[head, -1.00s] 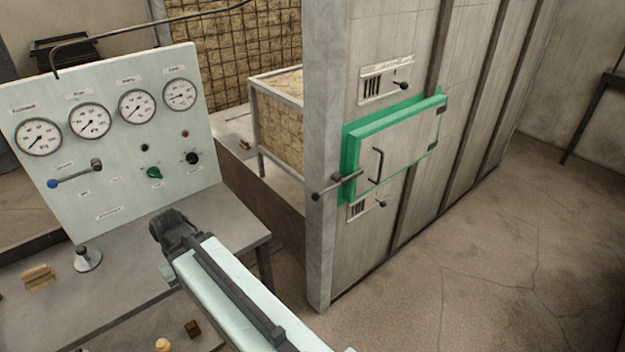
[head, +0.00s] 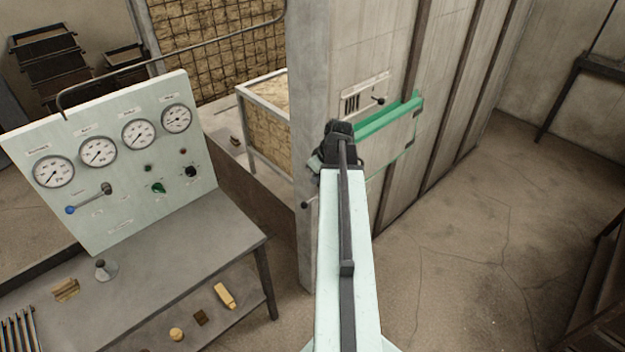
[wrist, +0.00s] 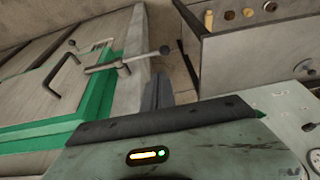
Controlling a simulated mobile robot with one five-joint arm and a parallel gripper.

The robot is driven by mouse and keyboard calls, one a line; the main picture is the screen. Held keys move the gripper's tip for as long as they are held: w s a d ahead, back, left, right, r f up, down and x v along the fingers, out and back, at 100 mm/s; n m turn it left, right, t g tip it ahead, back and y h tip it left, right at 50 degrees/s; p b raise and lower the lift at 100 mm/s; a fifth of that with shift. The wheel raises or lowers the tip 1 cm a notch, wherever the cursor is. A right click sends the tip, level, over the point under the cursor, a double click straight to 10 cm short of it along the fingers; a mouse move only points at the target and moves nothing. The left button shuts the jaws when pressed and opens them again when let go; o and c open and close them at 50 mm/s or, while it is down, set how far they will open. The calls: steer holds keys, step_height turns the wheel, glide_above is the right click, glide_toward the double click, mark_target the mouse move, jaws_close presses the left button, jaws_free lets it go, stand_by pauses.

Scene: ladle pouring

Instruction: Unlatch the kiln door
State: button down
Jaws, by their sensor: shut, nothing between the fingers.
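The kiln door (head: 392,125) has a bright green frame. In the head view my arm and gripper hide much of it. In the wrist view the door (wrist: 25,85) fills the left side, with a dark bow handle (wrist: 62,76). The latch lever (wrist: 125,62) is a grey bar crossing from the green frame past the kiln's edge, ending in a dark knob. In the head view only its knob end (head: 305,205) shows beside my arm. My gripper (wrist: 157,82) is shut and empty, its fingertips just beside the lever near its knob end; contact cannot be told.
A vent plate (head: 362,95) with a small lever sits above the door. A pale gauge panel (head: 110,160) stands on a grey workbench (head: 190,235) to the left, with small items on the shelf below. The floor (head: 470,230) right of the kiln is clear.

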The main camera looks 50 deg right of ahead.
steer(key=shift+s+d+r, duration=0.35)
steer(key=shift+s+d, duration=0.15)
steer(key=shift+d, duration=0.3)
steer(key=b+x, duration=1.3)
steer(key=x, duration=0.1)
steer(key=shift+s, duration=0.25)
steer(key=shift+s+d+f, duration=0.1)
